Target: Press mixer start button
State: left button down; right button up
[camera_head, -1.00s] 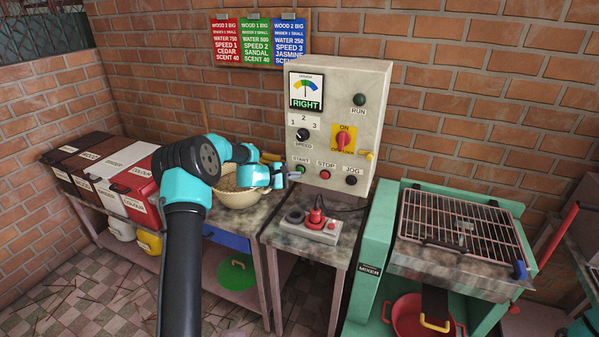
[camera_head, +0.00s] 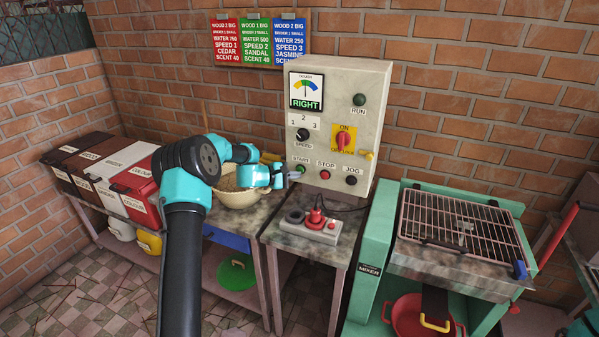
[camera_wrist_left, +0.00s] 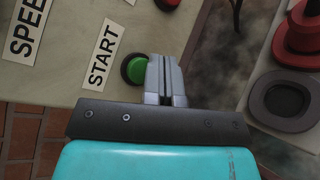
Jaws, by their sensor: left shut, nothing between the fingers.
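The green START button (camera_head: 300,169) sits low on the left of the pale control panel (camera_head: 336,110), under the speed knob (camera_head: 302,135). It also shows in the left wrist view (camera_wrist_left: 136,69), beside the START label (camera_wrist_left: 103,57). My left gripper (camera_head: 296,176) is shut and empty, its tips at the button. In the left wrist view the closed fingers (camera_wrist_left: 164,75) overlap the button's right side. I cannot tell whether they touch it or how far it is pressed. The red STOP button (camera_head: 325,174) is to the right. My right gripper is not in view.
A control box with a red knob (camera_head: 316,217) stands on the table in front of the panel. A bowl (camera_head: 237,197) is behind my left arm. The green mixer with a metal grille (camera_head: 462,228) stands to the right.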

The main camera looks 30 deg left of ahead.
pick_arm(q)
jog(key=shift+w, duration=0.1)
jog(key=shift+w, duration=0.3)
